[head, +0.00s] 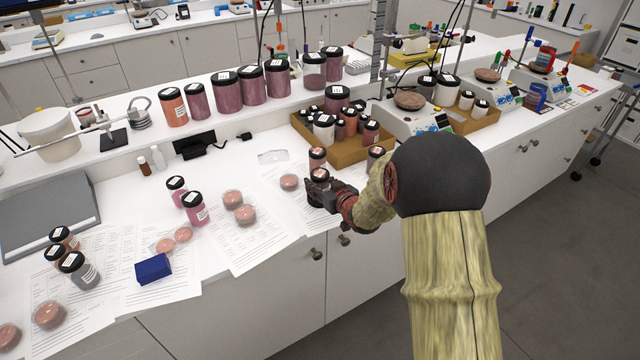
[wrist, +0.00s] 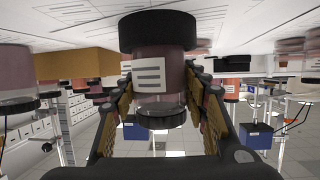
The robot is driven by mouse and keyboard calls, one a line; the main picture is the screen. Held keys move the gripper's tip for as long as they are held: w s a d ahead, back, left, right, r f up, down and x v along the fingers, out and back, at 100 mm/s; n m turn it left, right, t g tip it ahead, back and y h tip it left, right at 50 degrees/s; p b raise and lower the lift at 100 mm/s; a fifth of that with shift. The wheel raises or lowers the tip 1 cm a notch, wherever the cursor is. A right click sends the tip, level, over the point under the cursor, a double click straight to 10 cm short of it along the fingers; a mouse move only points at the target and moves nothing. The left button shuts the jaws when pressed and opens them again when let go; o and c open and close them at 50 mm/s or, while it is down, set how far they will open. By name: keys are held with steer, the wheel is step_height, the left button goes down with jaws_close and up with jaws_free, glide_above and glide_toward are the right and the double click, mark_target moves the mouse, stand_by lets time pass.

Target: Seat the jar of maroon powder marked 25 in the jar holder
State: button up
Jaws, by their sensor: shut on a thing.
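My gripper (head: 322,192) is over the front part of the white bench, beside the cardboard tray. In the wrist view my gripper (wrist: 160,100) is shut on a labelled jar of dull pink-maroon powder (wrist: 152,62), a finger at each side. Its black cap is at the top of that picture, towards the papers. The held jar (head: 320,175) shows only small in the head view; its number cannot be read. I cannot surely pick out the jar holder. A blue block (head: 153,268) lies on a paper at the front left.
A cardboard tray (head: 350,152) of small jars is just behind my gripper, with a loose jar (head: 317,154) close by. Large maroon jars (head: 252,86) line the back. Pink jars (head: 194,207) and dishes (head: 244,214) stand on papers to the left. Scales (head: 410,115) are to the right.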

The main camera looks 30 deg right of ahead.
steer(key=shift+f, duration=0.1)
steer(key=o, duration=1.3)
steer(key=shift+c, duration=0.2)
steer(key=shift+o, duration=0.4)
steer(key=v, duration=1.2)
steer(key=shift+d, duration=0.1)
